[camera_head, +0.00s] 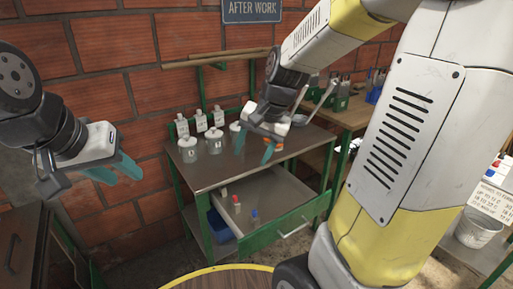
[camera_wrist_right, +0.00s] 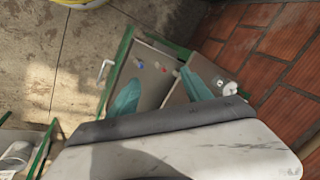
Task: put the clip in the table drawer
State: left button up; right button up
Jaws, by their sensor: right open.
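The table drawer (camera_head: 270,200) is pulled open under the metal-topped green table (camera_head: 215,172). It also shows in the right wrist view (camera_wrist_right: 150,90). Inside lie small things, among them a red one (camera_head: 236,204) and a blue one (camera_head: 254,214). I cannot tell whether any of them is the clip. My right gripper (camera_head: 256,147) is open above the table's front edge and the drawer, its teal fingers pointing down. In the right wrist view (camera_wrist_right: 163,92) no held thing shows between its fingers. My left gripper (camera_head: 120,176) is apart from the table at the left, its teal fingers spread.
White-lidded jars (camera_head: 214,141) and several bottles (camera_head: 201,121) stand at the table's back left. A brick wall (camera_head: 110,60) is behind. A blue bin (camera_head: 220,226) sits below the drawer. A wooden workbench (camera_head: 352,115) stands to the right. A round yellow-rimmed top (camera_head: 225,268) is in front.

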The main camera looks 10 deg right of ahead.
jog(key=s+r+n+t, duration=0.2)
jog(key=s+r+n, duration=0.4)
jog(key=s, duration=0.6)
jog(key=shift+s+d+r+t+h, duration=0.2)
jog(key=shift+s+r+t+h, duration=0.15)
jog(key=shift+r, duration=0.25)
